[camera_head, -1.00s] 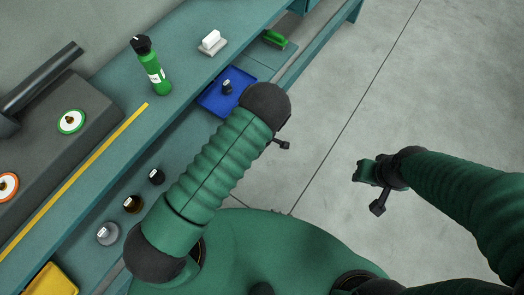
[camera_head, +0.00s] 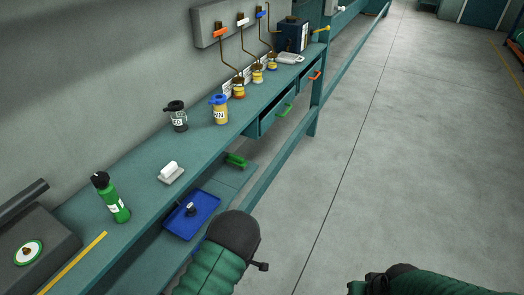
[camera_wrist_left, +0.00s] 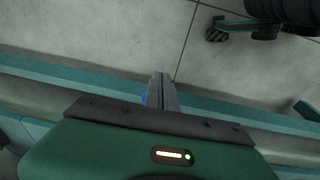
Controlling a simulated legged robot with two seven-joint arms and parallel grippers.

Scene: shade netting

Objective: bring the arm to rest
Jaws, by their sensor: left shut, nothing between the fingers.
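My left arm, with its green ribbed sleeve and dark rounded joint, rises at the bottom middle of the head view. Its gripper is hidden there. In the left wrist view, my left gripper (camera_wrist_left: 162,90) has its two grey fingers together with nothing between them, above the floor beside a teal bench edge. My right arm lies low at the bottom right of the head view, largely cut off by the frame.
A teal bench (camera_head: 148,206) runs along the wall at left. It carries a green bottle (camera_head: 112,200), a white block (camera_head: 170,172) and lidded jars. A blue tray (camera_head: 208,203) sits on a lower shelf. Open drawers (camera_head: 283,110) jut out. The grey floor (camera_head: 400,150) at right is clear.

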